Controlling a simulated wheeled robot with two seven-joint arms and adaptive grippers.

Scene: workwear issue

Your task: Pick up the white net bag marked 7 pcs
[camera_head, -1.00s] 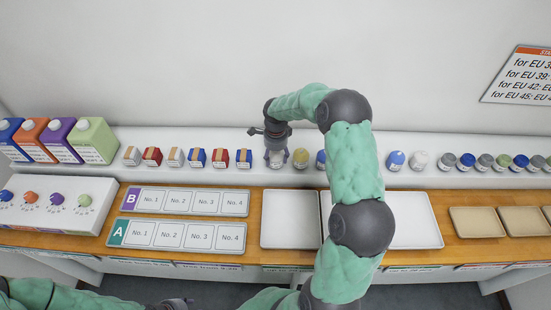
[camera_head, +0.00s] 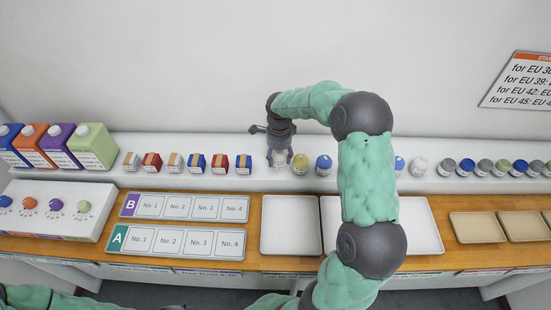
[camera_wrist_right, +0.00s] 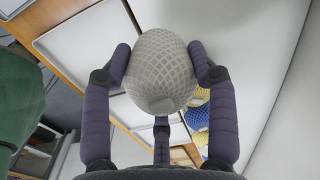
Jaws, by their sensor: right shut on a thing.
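A white net bag (camera_wrist_right: 160,68) fills the middle of the right wrist view, with a pale tag on its lower front. Its marking cannot be read. My right gripper (camera_head: 279,157) has its fingers around the bag and is shut on it. In the head view the fingers mostly hide the bag at the shelf, left of a yellow-topped bag (camera_head: 300,163). I cannot tell whether the bag touches the shelf. My left arm (camera_head: 30,297) lies along the bottom left edge; only a dark piece of its gripper (camera_head: 177,307) shows, and its fingers are unclear.
A blue-topped bag (camera_head: 323,165) and several others line the white shelf to the right. Small boxes (camera_head: 197,161) stand to the left. An empty white tray (camera_head: 290,226) lies in front, beside label boards A (camera_head: 177,241) and B (camera_head: 186,205). My right arm covers part of the trays.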

